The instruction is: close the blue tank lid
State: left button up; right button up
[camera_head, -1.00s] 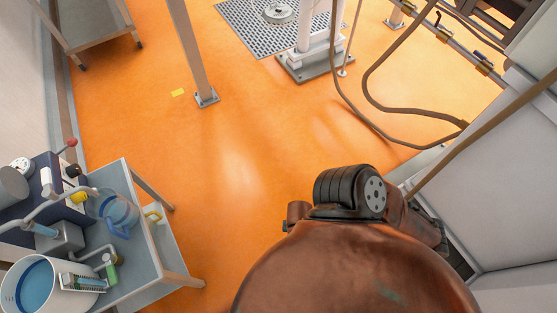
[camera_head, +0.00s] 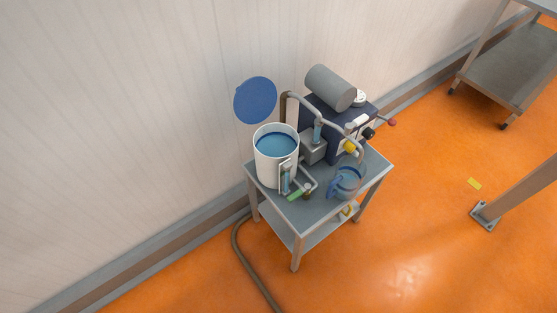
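The blue tank lid (camera_head: 256,100) is a round blue disc. It stands raised, roughly upright, above the back left of the white tank (camera_head: 273,172), near the wall. The tank is open at the top and blue liquid (camera_head: 277,144) shows inside it. The tank stands on the left part of a small grey table (camera_head: 320,216). Neither of my grippers is in view.
On the table are a dark blue pump unit with a grey cylinder (camera_head: 331,87), pipes and a clear jug (camera_head: 346,181) with a blue handle. A hose (camera_head: 241,252) runs along the floor. A grey cart (camera_head: 511,75) stands far right.

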aim_at(255, 100)
jog(key=u, duration=0.55)
jog(key=i, duration=1.2)
jog(key=z, duration=0.5)
